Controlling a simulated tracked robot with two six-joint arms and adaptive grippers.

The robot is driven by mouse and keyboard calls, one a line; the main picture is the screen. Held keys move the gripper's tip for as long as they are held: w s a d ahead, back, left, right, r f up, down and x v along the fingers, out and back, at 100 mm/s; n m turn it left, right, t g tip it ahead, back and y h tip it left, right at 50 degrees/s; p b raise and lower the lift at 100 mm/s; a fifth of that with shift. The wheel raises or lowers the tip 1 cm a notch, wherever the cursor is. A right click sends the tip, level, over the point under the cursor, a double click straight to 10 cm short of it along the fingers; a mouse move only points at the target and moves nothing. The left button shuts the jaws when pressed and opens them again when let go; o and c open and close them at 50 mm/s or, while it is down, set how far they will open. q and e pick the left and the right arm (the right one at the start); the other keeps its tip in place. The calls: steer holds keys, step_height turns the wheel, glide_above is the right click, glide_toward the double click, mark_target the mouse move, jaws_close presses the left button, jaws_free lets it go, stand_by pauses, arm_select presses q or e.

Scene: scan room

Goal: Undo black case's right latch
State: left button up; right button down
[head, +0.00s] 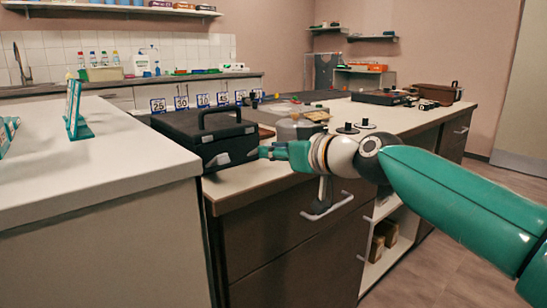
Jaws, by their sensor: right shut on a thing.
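The black case (190,129) sits on the counter left of the picture's middle, its handle upright on the lid and its lid down. My right gripper (265,152) reaches in from the right and is at the case's right front corner, where the right latch is. Its fingertips are shut at the case's edge, and they hide the latch, so I cannot tell the latch's position. A grey latch or corner piece (219,159) shows on the case front, left of the fingertips. My left gripper is not in view.
A white-topped counter (90,165) stands close at the left, with a teal stand (75,112) on it. Numbered cards (181,102) stand behind the case. A grey round container (299,129) and small black-knobbed items (347,128) are close to my right wrist. A drawer handle (327,206) sticks out below.

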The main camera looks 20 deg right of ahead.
steer(key=shift+f, duration=0.15)
steer(key=c, duration=1)
jaws_free()
steer(key=shift+o, duration=0.2)
steer(key=shift+s, duration=0.1)
steer(key=v, duration=1.2)
